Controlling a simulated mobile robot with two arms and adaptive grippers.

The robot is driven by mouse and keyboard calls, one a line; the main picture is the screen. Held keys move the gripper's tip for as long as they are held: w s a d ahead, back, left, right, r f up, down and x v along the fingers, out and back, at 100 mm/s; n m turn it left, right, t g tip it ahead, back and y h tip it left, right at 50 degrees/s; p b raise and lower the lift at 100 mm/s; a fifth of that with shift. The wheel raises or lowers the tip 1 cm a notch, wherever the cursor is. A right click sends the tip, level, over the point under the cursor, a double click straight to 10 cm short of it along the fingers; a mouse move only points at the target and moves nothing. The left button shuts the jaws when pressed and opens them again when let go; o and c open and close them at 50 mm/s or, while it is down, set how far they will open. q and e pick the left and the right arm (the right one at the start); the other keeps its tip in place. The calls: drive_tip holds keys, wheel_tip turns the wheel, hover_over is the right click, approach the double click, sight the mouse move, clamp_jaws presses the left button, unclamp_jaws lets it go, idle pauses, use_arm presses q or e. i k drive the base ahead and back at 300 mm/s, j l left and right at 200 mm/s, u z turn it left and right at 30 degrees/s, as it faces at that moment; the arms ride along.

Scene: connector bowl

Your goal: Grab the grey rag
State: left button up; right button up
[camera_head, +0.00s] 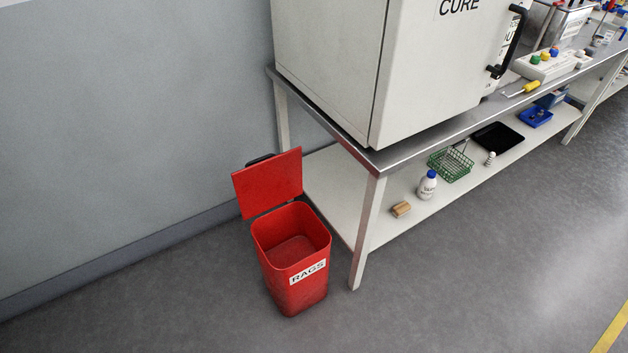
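I see no grey rag in the head view. A red bin (295,275) labelled RAGS stands on the floor beside the left end of the workbench. Its red lid (268,184) is tipped up at the back. The inside of the bin shows a bare red floor, and it looks empty. Neither of my grippers is in view.
A metal-topped workbench (372,162) carries a large white cabinet (400,60) marked CURE. Its lower shelf holds a white bottle (427,186), a green wire basket (450,164), a black tray (497,137) and a tan block (401,209). The grey floor (470,285) in front is clear.

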sight(590, 52)
drive_tip(key=j+z, duration=0.1)
drive_tip(key=z, duration=1.9)
drive_tip(key=k+j, duration=0.1)
drive_tip(key=j, duration=0.3)
drive_tip(key=j+z, duration=0.1)
drive_tip(key=j, duration=0.3)
drive_tip(key=k+j+z, duration=0.1)
drive_tip(key=j, duration=0.25)
drive_tip(key=k+j, duration=0.15)
drive_tip(key=j, duration=0.2)
drive_tip(key=k+j+z, duration=0.1)
drive_tip(key=j, duration=0.3)
drive_tip(key=k+j, duration=0.15)
drive_tip(key=j, duration=0.2)
drive_tip(key=i+z, duration=0.05)
